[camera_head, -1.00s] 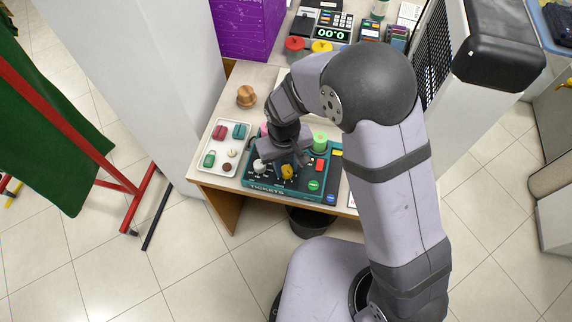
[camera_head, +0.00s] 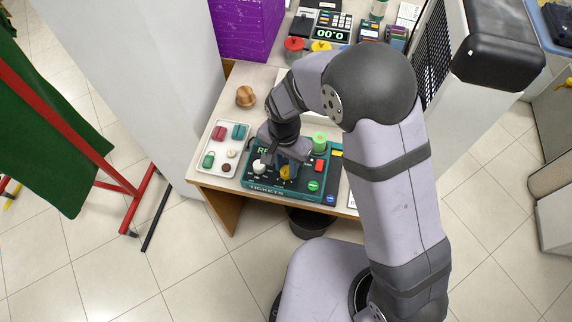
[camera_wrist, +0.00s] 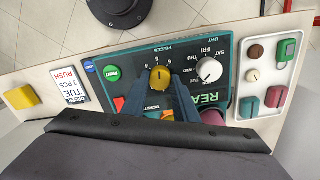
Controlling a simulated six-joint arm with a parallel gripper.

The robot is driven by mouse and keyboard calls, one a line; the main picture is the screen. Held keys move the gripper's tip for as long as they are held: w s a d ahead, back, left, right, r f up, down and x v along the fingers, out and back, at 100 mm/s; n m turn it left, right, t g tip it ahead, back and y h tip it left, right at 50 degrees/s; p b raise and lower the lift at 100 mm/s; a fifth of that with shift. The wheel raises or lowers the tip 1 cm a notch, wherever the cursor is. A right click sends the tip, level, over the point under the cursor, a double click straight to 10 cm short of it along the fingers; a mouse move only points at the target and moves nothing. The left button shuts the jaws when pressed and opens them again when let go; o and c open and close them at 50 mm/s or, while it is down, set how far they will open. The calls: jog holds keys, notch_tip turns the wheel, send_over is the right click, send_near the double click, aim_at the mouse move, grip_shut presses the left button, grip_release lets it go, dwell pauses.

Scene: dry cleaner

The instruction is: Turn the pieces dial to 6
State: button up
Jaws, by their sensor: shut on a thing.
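The yellow pieces dial (camera_wrist: 159,79) is on the teal-and-black ticket panel (camera_wrist: 118,62), with a ring of small numbers and the word PIECES beside it. A dark pointer line crosses the dial; I cannot tell surely which number it marks. My gripper (camera_wrist: 160,84) is shut on the dial, one finger on each side, in the wrist view. In the head view, my gripper (camera_head: 284,169) partly hides the dial (camera_head: 284,174) near the panel's front edge.
A white day dial (camera_wrist: 210,70) sits close beside the gripper. A white tray (camera_head: 211,171) of small coloured pieces stands left of the panel.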

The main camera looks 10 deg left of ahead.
aim_at(286, 168)
jog(key=m, duration=0.3)
jog(key=shift+w+r+m, duration=0.1)
jog(key=shift+m, duration=2)
jog(key=o, duration=1.1)
jog(key=shift+c, duration=0.2)
jog(key=shift+r+b, duration=0.65)
jog(key=shift+r, duration=3)
